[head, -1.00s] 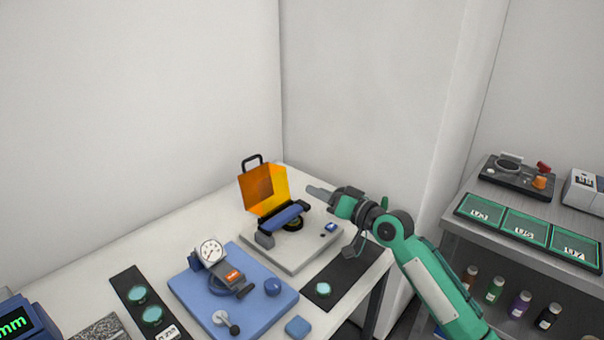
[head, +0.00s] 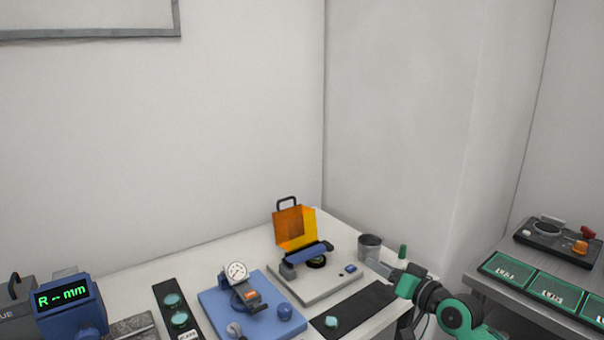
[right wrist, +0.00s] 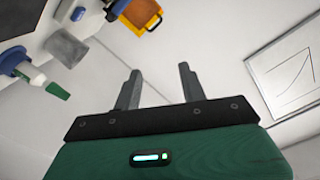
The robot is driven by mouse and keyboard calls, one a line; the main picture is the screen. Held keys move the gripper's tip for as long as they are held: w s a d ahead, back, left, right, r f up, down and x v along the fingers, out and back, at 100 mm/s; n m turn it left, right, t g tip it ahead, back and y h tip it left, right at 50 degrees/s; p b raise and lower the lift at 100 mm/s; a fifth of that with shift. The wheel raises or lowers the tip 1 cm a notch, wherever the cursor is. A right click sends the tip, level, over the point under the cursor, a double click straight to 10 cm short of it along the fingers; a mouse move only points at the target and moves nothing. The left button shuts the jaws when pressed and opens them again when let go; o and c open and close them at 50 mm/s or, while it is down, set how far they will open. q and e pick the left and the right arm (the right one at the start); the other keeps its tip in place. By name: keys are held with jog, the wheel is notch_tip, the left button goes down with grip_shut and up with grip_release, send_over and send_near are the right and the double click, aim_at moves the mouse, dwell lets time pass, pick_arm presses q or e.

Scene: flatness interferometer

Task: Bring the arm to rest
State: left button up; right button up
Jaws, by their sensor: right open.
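My right arm, green and dark grey, comes in at the lower right of the head view. Its gripper (head: 376,267) is over the right end of the bench, near the grey cup and the dark mat. In the right wrist view the two fingers (right wrist: 158,88) stand apart with nothing between them, so it is open and empty. The interferometer (head: 318,280) has a light base, a blue arm and a raised orange shield (head: 295,228). The shield also shows at the top of the right wrist view (right wrist: 141,12). My left gripper is not in view.
A grey cup (head: 369,247) stands at the bench's back right. A blue gauge stand (head: 252,312), a dark strip with teal discs (head: 172,300) and a display reading "R -- mm" (head: 62,296) lie leftward. A shelf with green-framed trays (head: 549,295) is at the right.

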jog(key=s+a+f+n+g+h, duration=0.1)
jog(key=s+a+f+g+h, duration=0.15)
jog(key=s+f, duration=0.65)
jog(key=s+a+f+n+g+h, duration=0.1)
jog(key=s+f+g, duration=0.2)
jog(key=s+f, duration=0.6)
jog(key=s+d+f+g+h, duration=0.2)
jog(key=s+f, duration=0.1)
jog(key=s, duration=0.5)
jog(key=s+d+f+g+h, duration=0.1)
jog(key=s+d+f+h, duration=0.15)
jog(key=s, duration=0.45)
jog(key=s+d+f+g+h, duration=0.2)
jog(key=s+d, duration=0.1)
jog(key=s, duration=0.5)
notch_tip(320, 180, down, 30)
jog(key=s+g+p, duration=0.1)
jog(key=g, duration=0.1)
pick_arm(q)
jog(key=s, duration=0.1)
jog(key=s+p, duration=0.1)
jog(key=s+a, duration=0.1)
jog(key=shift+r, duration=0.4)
pick_arm(e)
jog(key=s+d+f, duration=0.3)
jog(key=s+f, duration=1.5)
jog(key=s, duration=0.1)
jog(key=shift+f+g, duration=0.35)
jog(key=shift+f, duration=0.05)
